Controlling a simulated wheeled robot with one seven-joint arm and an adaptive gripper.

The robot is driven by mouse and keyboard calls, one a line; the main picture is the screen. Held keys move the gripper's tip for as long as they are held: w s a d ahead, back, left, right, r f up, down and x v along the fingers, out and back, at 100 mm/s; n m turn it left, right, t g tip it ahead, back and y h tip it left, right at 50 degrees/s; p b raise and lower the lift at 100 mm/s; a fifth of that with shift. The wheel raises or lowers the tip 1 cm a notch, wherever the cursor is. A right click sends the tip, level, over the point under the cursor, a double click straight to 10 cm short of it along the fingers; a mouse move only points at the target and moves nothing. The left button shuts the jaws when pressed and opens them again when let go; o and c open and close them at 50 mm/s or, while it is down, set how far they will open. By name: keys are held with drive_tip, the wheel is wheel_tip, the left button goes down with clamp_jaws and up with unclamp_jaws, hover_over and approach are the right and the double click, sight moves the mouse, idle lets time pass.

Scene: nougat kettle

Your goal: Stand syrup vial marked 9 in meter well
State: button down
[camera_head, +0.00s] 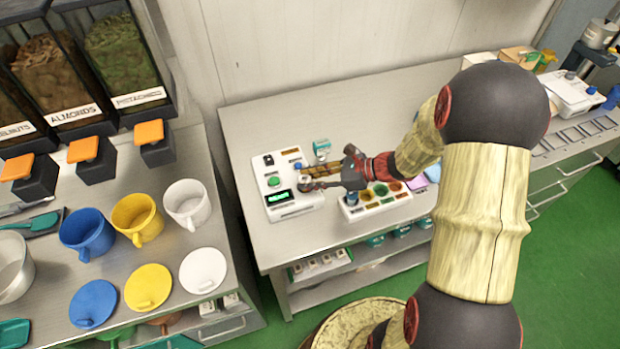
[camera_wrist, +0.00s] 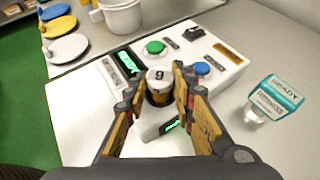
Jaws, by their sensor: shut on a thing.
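The syrup vial marked 9 (camera_wrist: 160,76) is upright between the fingers of my gripper (camera_wrist: 159,92) in the wrist view. It has a pale top with a black 9 and an amber body. My gripper is shut on it. The white meter (camera_wrist: 100,128) lies under and around the vial, with a lit green display, a green button and a blue button. The meter (camera_head: 262,172) also shows in the head view, with my gripper (camera_head: 308,178) over its right side. The well is not visible; the vial and fingers cover that area. I cannot tell whether the vial's base is inside it.
A white rack (camera_head: 352,212) with several coloured round tops stands just right of the meter. Cups and lids (camera_head: 150,287) are on the left counter. The bench behind the meter is bare.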

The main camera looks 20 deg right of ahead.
drive_tip(key=c, duration=1.8)
unclamp_jaws()
drive_tip(key=shift+o, duration=0.2)
drive_tip(key=shift+d, duration=0.1)
drive_tip(key=p+v, duration=0.6)
drive_tip(key=v, duration=0.4)
drive_tip(key=shift+s+d+r, duration=0.2)
drive_tip(key=shift+s+d, duration=0.05)
drive_tip(key=shift+d, duration=0.05)
